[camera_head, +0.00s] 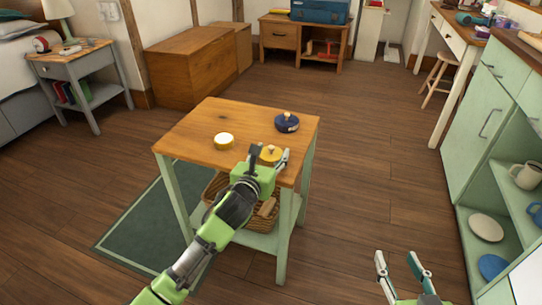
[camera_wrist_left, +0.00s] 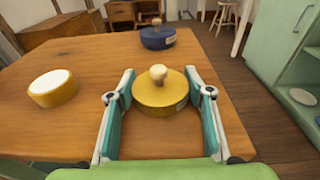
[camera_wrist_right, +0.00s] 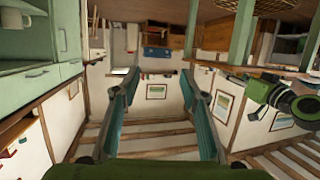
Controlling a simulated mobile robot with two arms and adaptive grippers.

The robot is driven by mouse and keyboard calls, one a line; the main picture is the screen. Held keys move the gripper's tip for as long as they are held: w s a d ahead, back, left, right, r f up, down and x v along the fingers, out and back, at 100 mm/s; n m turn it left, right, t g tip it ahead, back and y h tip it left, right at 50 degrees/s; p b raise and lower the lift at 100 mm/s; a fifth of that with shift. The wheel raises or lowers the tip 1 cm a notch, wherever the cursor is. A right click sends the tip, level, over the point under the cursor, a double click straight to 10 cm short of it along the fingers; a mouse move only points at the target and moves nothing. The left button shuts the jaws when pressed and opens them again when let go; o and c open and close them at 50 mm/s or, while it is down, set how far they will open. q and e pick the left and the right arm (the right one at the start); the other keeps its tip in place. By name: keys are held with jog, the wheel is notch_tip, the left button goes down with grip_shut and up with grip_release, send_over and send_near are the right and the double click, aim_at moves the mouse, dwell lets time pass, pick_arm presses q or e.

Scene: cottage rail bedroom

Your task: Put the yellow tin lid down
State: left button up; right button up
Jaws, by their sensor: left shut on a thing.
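The yellow tin lid (camera_wrist_left: 158,95) is a round disc with a pale wooden knob on top, and it also shows in the head view (camera_head: 271,154). My left gripper (camera_head: 268,157) is shut on it, one finger on each side, at the near right part of the small table's wooden top (camera_head: 190,119). The lid looks level and low over the top; I cannot tell whether it touches. A yellow tin (camera_head: 224,140) with a cream top sits to its left. My right gripper (camera_head: 397,258) is open and empty, off the table to the right.
A dark blue tin with a knobbed lid (camera_head: 287,122) stands at the table's back right. A wicker basket (camera_head: 213,188) is on the lower shelf. A green cabinet (camera_head: 478,133) stands to the right.

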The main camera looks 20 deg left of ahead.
pick_arm(q)
jog(key=shift+f, duration=0.2)
jog(key=o, duration=0.9)
